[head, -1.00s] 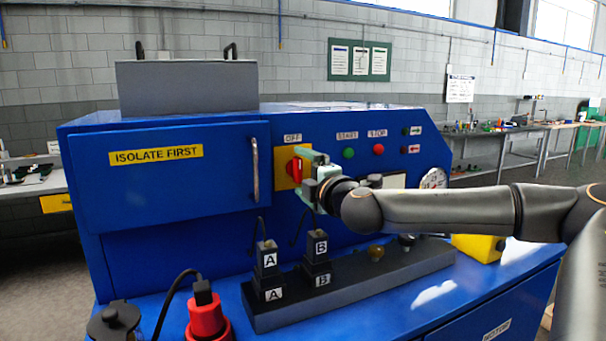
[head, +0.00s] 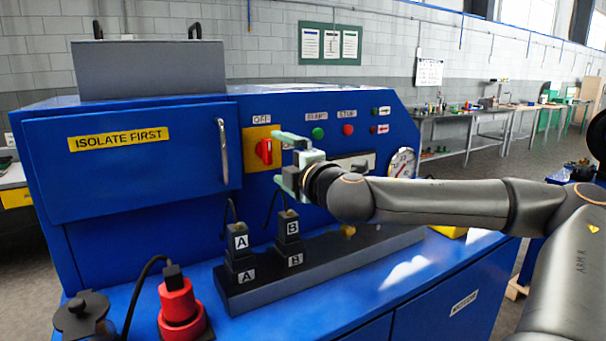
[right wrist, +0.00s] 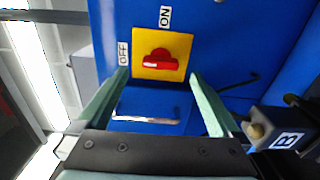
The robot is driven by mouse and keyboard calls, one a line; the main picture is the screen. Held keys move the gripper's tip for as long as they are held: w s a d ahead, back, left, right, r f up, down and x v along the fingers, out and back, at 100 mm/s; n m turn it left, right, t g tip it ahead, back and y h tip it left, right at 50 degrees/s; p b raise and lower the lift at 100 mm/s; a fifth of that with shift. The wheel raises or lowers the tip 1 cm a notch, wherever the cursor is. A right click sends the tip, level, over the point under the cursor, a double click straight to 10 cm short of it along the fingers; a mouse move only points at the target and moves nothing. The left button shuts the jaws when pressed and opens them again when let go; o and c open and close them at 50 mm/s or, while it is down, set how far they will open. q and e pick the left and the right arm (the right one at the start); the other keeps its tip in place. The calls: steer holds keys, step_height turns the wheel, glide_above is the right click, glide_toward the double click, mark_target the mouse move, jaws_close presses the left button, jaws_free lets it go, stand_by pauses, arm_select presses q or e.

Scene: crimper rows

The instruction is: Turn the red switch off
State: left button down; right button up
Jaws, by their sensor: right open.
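The red switch (head: 264,151) sits on a yellow plate (head: 250,133) on the blue machine's front. In the right wrist view the red switch (right wrist: 160,60) lies lengthwise toward the OFF label (right wrist: 124,53), with a pale mark on its OFF-side end. The ON label (right wrist: 165,16) is above the plate there. My right gripper (head: 279,158) is open and empty, just in front and to the right of the switch, apart from it. In the right wrist view its fingers (right wrist: 159,78) stand either side below the switch. My left gripper is out of view.
A door with a handle (head: 222,152) is left of the switch. Plugs A (head: 240,241) and B (head: 289,227) stand on a dark block below. A red plug (head: 179,303) with a cable stands in front. START and STOP buttons (head: 348,130) and a gauge (head: 402,163) are to the right.

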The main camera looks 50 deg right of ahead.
steer(key=b+v, duration=0.3)
steer(key=v, duration=0.5)
steer(key=shift+s, duration=0.1)
stand_by(0.6)
